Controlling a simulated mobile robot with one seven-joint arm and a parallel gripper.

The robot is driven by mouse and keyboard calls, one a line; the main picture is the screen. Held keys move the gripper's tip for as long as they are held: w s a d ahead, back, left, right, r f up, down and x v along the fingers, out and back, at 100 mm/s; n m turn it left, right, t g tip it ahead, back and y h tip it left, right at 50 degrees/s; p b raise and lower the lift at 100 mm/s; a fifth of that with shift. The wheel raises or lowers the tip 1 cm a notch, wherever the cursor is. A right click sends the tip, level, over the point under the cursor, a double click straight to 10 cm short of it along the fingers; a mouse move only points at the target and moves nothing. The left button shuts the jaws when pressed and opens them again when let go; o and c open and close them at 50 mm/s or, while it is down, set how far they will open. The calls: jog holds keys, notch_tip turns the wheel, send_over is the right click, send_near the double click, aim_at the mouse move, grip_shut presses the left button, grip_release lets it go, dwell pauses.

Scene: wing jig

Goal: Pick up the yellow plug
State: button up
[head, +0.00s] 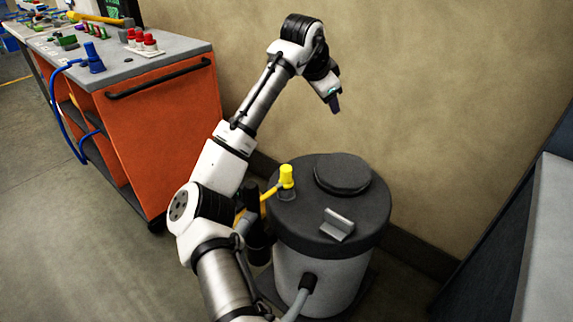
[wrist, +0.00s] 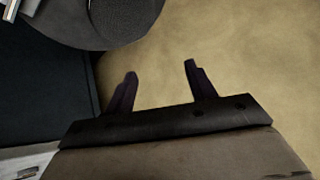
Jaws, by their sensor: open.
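The yellow plug (head: 287,177) stands upright on the left part of the dark round lid of a grey drum (head: 300,240). A yellow cable runs from it to the left and passes behind my arm. My gripper (head: 335,104) is raised above and to the right of the plug, near the wall, well apart from it. In the wrist view my gripper (wrist: 160,80) shows two dark fingers spread apart with nothing between them. The plug is not visible in the wrist view; part of the dark round lid (wrist: 125,20) shows at the top.
A grey bracket (head: 337,224) and a raised round cap (head: 342,173) sit on the lid. An orange cart (head: 165,125) at left carries a blue plug (head: 93,58) and several red-capped items (head: 142,40). A beige wall (head: 430,100) is behind; a grey cabinet (head: 550,240) stands right.

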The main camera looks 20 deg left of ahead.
jog(key=s+a+f+g+y, duration=0.2)
jog(key=s+a+f+g, duration=0.5)
jog(key=b, duration=0.1)
send_over(286, 168)
notch_tip(286, 168, down, 7)
jog(key=shift+s+d, duration=0.1)
jog(key=shift+s, duration=0.05)
jog(key=shift+f, duration=3.15)
jog(key=c, duration=1)
jog(key=shift+r, duration=0.15)
jog(key=shift+r+p, duration=2.3)
jog(key=shift+r, duration=8.55)
jog(key=shift+r+p, duration=0.35)
jog(key=shift+p, duration=0.25)
